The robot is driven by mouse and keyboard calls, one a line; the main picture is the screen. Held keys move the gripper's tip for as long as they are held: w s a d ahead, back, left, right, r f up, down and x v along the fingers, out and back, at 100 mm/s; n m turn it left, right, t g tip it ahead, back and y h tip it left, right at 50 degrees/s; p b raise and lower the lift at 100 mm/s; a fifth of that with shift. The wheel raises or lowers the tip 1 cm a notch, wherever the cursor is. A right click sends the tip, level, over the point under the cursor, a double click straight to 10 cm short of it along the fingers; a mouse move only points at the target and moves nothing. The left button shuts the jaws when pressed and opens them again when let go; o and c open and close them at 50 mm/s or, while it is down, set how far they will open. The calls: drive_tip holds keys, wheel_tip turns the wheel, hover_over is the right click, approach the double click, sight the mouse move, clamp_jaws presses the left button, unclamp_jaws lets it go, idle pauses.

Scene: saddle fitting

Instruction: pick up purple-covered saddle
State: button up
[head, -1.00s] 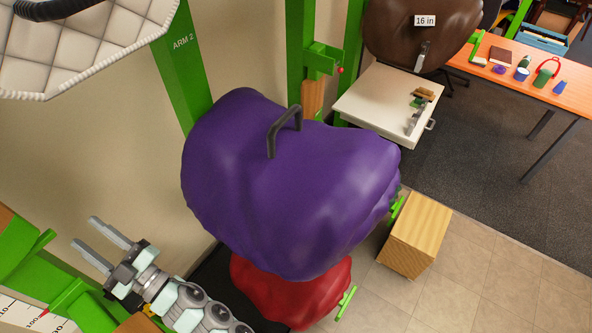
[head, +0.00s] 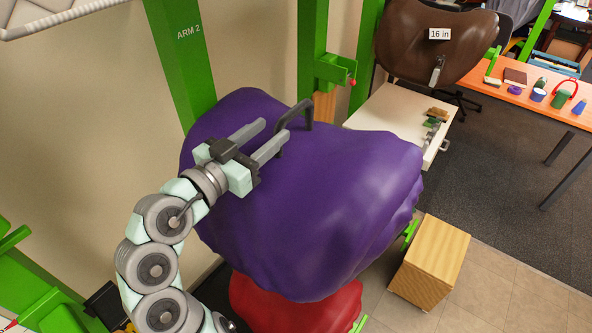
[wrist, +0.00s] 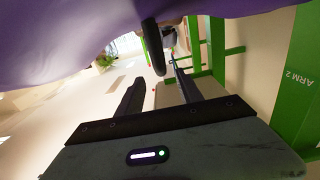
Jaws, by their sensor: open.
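The purple-covered saddle (head: 320,200) fills the middle of the head view, with a dark handle (head: 308,112) standing up from its top. My gripper (head: 275,132) is open and empty, just left of the handle, its fingers pointing toward it. In the wrist view the purple cover (wrist: 100,30) runs along the top edge. The handle (wrist: 153,48) hangs into that view, ahead of the gap between my open fingers (wrist: 160,85). I cannot tell whether a fingertip touches the handle.
A red-covered saddle (head: 290,305) lies beneath the purple one. A green post marked ARM 2 (head: 185,70) stands behind. A brown saddle (head: 430,45) labelled 16 in, a white table (head: 385,115) and a wooden block (head: 430,262) are at right. An orange table (head: 520,85) holds small items.

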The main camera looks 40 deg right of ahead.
sight(295, 108)
drive_tip(key=d+p, duration=0.1)
drive_tip(key=d, duration=0.2)
drive_tip(key=w+d, duration=0.1)
drive_tip(key=d, duration=0.2)
drive_tip(key=w+d+p, duration=0.1)
drive_tip(key=d, duration=0.2)
drive_tip(key=shift+d+p, duration=0.15)
drive_tip(key=shift+p, duration=0.15)
clamp_jaws()
drive_tip(key=shift+r, duration=0.1)
idle(1.0)
